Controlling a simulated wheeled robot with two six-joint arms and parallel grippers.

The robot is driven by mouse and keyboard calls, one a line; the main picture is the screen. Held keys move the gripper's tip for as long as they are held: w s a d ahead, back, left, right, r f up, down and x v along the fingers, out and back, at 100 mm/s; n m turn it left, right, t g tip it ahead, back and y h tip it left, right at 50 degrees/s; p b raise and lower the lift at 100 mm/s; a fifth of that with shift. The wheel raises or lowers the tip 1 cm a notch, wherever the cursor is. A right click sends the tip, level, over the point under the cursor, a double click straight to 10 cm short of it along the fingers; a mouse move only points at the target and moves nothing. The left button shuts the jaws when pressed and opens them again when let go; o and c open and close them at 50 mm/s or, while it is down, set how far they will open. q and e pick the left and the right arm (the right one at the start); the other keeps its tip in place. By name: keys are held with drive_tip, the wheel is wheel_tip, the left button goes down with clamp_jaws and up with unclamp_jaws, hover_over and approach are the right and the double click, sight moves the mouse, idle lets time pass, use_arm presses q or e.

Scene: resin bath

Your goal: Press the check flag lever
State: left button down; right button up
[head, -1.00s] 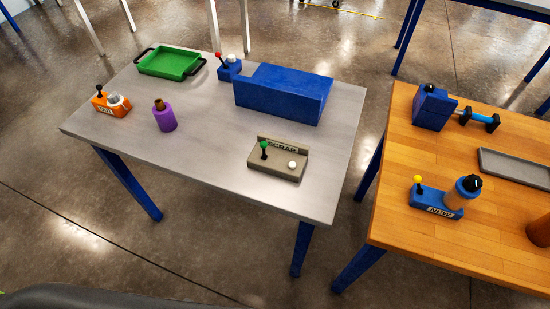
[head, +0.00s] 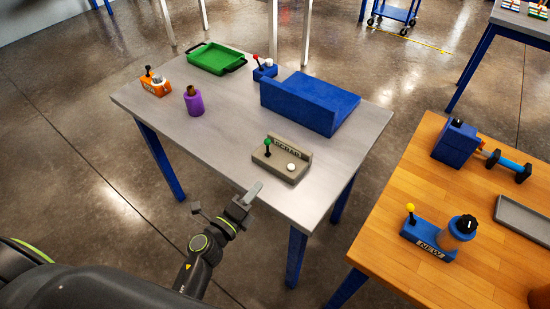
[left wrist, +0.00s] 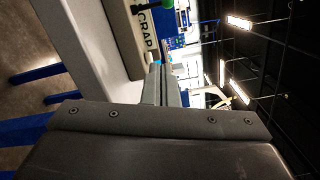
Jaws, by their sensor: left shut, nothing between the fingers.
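Several lever boxes are in the head view, and I cannot read "check" on any. An orange box (head: 156,86) with a black lever stands at the far left of the grey table, its label too small to read. A grey box marked SCRAP (head: 281,160) has a green lever (head: 267,143) and a white button, near the table's front edge. A blue box (head: 265,71) has a red lever. My left gripper (head: 252,191) is shut and empty at the front edge, short of the SCRAP box. It also shows in the left wrist view (left wrist: 165,84). My right gripper is out of view.
The grey table (head: 225,135) also holds a purple holder (head: 194,103), a green tray (head: 191,58) and a large blue block (head: 300,105).

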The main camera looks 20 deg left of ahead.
sight(267, 146)
use_arm(q)
drive_tip(key=shift+d+r, duration=0.1)
drive_tip(key=shift+d, duration=0.05)
drive_tip(key=x, duration=1)
drive_tip(key=shift+w+d+p, duration=0.1)
drive_tip(key=shift+w+p, duration=0.1)
drive_tip(key=shift+p, duration=0.1)
drive_tip(key=shift+w+a+r+p, duration=0.2)
drive_tip(key=shift+w+a+r, duration=0.05)
drive_tip(key=shift+a, duration=0.3)
drive_tip(key=shift+w+a+r+p, duration=0.2)
drive_tip(key=shift+w+a+r, duration=0.1)
drive_tip(key=shift+a, duration=0.25)
drive_tip(key=shift+w+a+r, duration=0.1)
drive_tip(key=shift+w+a, duration=0.15)
drive_tip(key=shift+a, duration=0.35)
drive_tip(key=shift+a+r+p, duration=0.1)
drive_tip(key=shift+a+p, duration=0.05)
drive_tip(key=shift+p, duration=0.25)
